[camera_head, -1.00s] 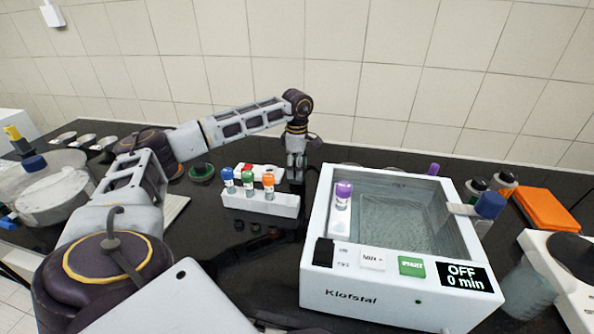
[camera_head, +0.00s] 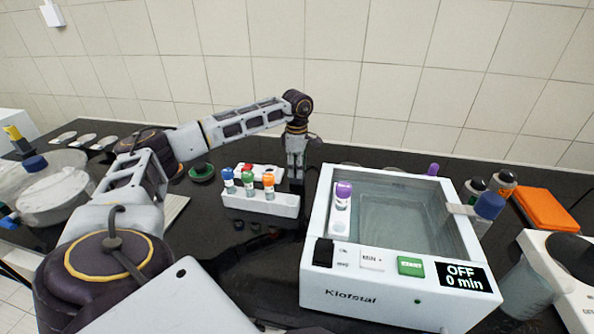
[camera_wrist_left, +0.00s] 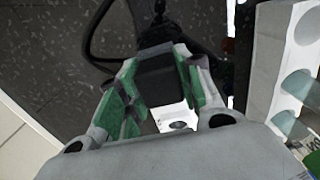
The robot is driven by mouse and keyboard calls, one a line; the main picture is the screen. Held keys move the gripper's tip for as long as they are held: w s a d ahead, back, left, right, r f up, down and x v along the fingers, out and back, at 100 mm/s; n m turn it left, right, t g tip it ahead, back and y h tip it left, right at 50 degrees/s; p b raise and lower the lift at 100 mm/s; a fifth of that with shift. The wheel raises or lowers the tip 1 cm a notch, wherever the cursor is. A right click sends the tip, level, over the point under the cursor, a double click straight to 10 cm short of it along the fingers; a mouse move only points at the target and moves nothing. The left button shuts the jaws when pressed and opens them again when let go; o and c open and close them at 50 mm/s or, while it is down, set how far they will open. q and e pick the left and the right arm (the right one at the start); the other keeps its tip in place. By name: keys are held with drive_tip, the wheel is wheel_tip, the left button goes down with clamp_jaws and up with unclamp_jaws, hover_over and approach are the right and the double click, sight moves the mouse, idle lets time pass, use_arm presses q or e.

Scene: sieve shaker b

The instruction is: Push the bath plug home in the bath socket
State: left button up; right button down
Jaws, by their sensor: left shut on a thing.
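The bath is a white box (camera_head: 318,280) with an open water-filled basin, right of centre in the head view. Its display reads OFF, 0 min. My left gripper (camera_head: 296,180) points down behind the tube rack, left of the bath's back corner. In the left wrist view my left gripper (camera_wrist_left: 162,88) is shut on a black block, the bath plug (camera_wrist_left: 160,78), between its green pads. A black cord (camera_wrist_left: 88,45) curves beside it. A white part with a dark round opening (camera_wrist_left: 176,119) shows near the plug; I cannot tell whether it is the socket. My right gripper is not in view.
A white rack (camera_head: 262,204) with blue, green and orange capped tubes stands in front of the left gripper. A purple-capped tube (camera_head: 342,205) stands at the basin's left side. An orange pad (camera_head: 547,209) lies at the right. The dark counter left of the bath has some free room.

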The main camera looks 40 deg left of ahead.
use_arm(q)
clamp_jaws()
drive_tip(key=shift+r, duration=0.15)
drive_tip(key=shift+r+p, duration=0.55)
drive_tip(key=shift+r, duration=0.05)
drive_tip(key=shift+r+p, duration=1.8)
drive_tip(key=shift+r, duration=0.65)
drive_tip(key=shift+r+p, duration=1.05)
drive_tip(key=shift+r, duration=0.25)
drive_tip(key=shift+f, duration=0.1)
